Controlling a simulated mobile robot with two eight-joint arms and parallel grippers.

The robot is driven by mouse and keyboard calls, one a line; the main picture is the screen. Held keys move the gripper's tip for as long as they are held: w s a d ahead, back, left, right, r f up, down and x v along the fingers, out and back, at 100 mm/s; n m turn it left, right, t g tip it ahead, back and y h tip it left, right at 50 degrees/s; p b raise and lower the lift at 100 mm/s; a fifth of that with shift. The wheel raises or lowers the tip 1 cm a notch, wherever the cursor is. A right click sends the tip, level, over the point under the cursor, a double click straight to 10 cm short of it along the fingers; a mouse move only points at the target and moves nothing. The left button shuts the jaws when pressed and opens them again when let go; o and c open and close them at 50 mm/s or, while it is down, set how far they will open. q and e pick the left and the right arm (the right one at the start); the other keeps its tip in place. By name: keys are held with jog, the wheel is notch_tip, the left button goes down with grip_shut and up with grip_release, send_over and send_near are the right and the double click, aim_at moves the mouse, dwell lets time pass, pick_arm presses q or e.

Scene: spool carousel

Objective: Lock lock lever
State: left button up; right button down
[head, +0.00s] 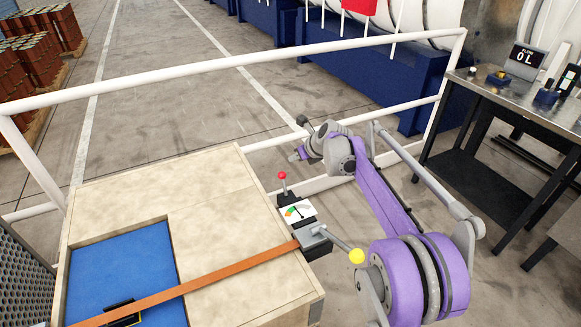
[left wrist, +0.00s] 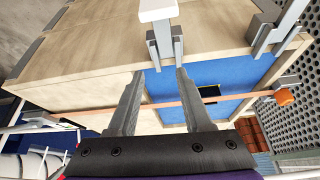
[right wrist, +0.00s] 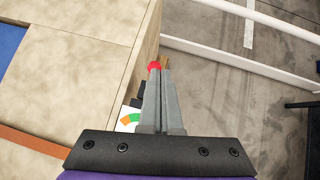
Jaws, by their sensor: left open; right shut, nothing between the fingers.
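A small lever with a red ball knob (head: 282,176) stands at the right side of the wooden crate, behind a dial gauge (head: 298,212). A second lever with a yellow ball knob (head: 357,256) sticks out to the right from a grey block on the orange strap (head: 230,272). My right gripper (head: 295,157) is shut and empty, just above and right of the red knob. In the right wrist view the red knob (right wrist: 154,66) shows at the fingertips; contact cannot be told. My left gripper (left wrist: 160,74) is open and empty over the crate, outside the head view.
The wooden crate (head: 215,195) has a blue recess (head: 110,265) crossed by the strap. White rails (head: 240,62) run behind it. A metal workbench (head: 520,95) stands at the right. A pale-topped clamp (left wrist: 157,12) and a grey bracket (left wrist: 275,35) are close to my left gripper.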

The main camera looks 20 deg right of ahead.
pick_arm(q)
jog(key=shift+w+d+r, duration=0.1)
jog(key=shift+w+r, duration=0.05)
pick_arm(e)
jog(key=r, duration=0.2)
jog(key=d+r, duration=0.1)
jog(key=r, duration=0.1)
jog(key=shift+s+r, duration=0.2)
jog(key=shift+r, duration=0.05)
